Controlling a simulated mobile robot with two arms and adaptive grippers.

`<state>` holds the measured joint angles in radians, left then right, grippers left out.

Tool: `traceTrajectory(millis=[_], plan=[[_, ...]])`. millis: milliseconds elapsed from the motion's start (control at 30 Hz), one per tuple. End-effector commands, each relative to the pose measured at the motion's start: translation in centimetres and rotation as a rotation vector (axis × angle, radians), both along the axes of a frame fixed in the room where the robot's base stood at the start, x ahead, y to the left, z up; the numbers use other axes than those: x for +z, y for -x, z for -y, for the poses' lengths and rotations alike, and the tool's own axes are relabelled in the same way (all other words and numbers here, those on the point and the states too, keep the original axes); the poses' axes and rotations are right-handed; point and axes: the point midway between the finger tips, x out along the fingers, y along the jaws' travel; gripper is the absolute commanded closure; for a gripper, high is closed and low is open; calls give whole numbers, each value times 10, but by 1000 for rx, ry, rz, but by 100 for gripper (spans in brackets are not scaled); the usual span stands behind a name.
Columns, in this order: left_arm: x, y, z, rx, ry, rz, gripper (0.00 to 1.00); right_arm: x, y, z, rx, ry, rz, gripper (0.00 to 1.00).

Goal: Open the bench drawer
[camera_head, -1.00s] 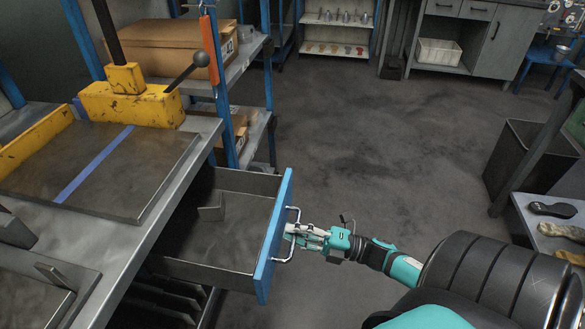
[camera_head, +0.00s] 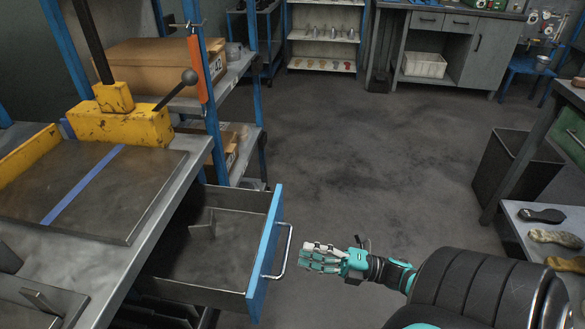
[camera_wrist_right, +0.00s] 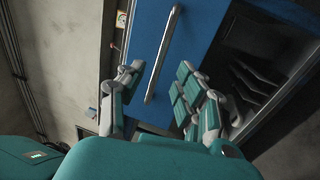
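The bench drawer (camera_head: 222,268) is pulled out from under the metal bench (camera_head: 160,215), with its inside in view. Its blue front (camera_head: 264,255) carries a silver bar handle (camera_head: 286,252). A small upright plate (camera_head: 203,228) stands inside the drawer. My right gripper (camera_head: 306,258) is just right of the handle, apart from it, and empty. In the right wrist view its fingers (camera_wrist_right: 158,90) are spread, with the handle (camera_wrist_right: 162,55) and blue front (camera_wrist_right: 190,40) ahead. My left gripper is not in view.
A yellow press (camera_head: 125,122) stands on the bench. A blue-post shelf with cardboard boxes (camera_head: 150,65) is behind the drawer. A dark bin (camera_head: 515,170) and a side table with soles (camera_head: 555,237) are at right. The floor (camera_head: 390,140) between is clear.

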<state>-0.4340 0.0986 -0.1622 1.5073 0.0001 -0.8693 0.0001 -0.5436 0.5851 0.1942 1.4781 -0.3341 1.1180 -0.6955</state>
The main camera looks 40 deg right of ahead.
Motion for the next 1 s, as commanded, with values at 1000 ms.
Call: traceTrajectory(millis=[1000], plan=[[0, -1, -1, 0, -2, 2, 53, -12, 45, 35, 0, 0, 0, 66]])
